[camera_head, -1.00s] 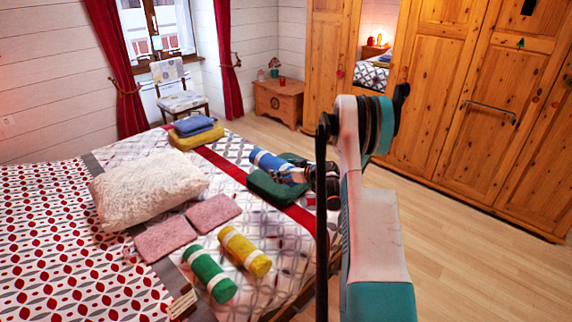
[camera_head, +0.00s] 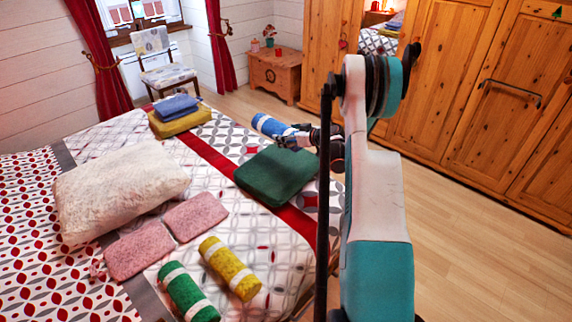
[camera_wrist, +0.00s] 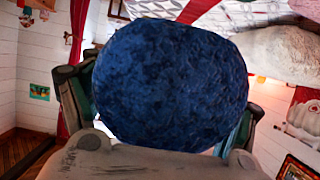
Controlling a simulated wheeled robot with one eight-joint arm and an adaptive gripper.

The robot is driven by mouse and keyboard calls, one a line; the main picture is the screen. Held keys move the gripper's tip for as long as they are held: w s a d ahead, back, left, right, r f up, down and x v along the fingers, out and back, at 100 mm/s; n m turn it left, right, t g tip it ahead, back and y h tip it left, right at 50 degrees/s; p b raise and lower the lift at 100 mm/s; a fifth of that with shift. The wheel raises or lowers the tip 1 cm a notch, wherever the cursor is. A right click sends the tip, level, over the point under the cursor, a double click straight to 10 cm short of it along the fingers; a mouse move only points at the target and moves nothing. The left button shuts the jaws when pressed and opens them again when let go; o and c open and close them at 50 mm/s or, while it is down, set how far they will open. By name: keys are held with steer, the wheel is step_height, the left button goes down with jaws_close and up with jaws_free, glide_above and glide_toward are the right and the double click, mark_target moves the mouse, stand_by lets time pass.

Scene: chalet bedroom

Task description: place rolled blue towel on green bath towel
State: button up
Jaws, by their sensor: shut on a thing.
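The rolled blue towel (camera_head: 271,126) with white bands is held in my gripper (camera_head: 291,138). In the wrist view the dark blue end of the rolled towel (camera_wrist: 170,85) fills the middle, with a gripper finger on each side. The towel's end hides most of what lies beyond it.
On the bed are a yellow rolled towel (camera_head: 230,268), a green rolled towel (camera_head: 188,293), pink folded towels (camera_head: 139,249), a white pillow (camera_head: 120,190), and a blue folded towel (camera_head: 177,106) on a yellow one (camera_head: 181,121). A wooden wardrobe (camera_head: 450,90) stands at right.

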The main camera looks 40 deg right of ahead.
step_height(320, 180, down, 14)
steer(key=b, duration=0.4)
steer(key=shift+r, duration=0.1)
steer(key=o, duration=1.2)
steer(key=shift+s+r, duration=0.1)
steer(key=shift+s, duration=0.1)
steer(key=shift+p+v, duration=2)
steer(key=shift+v, duration=3.85)
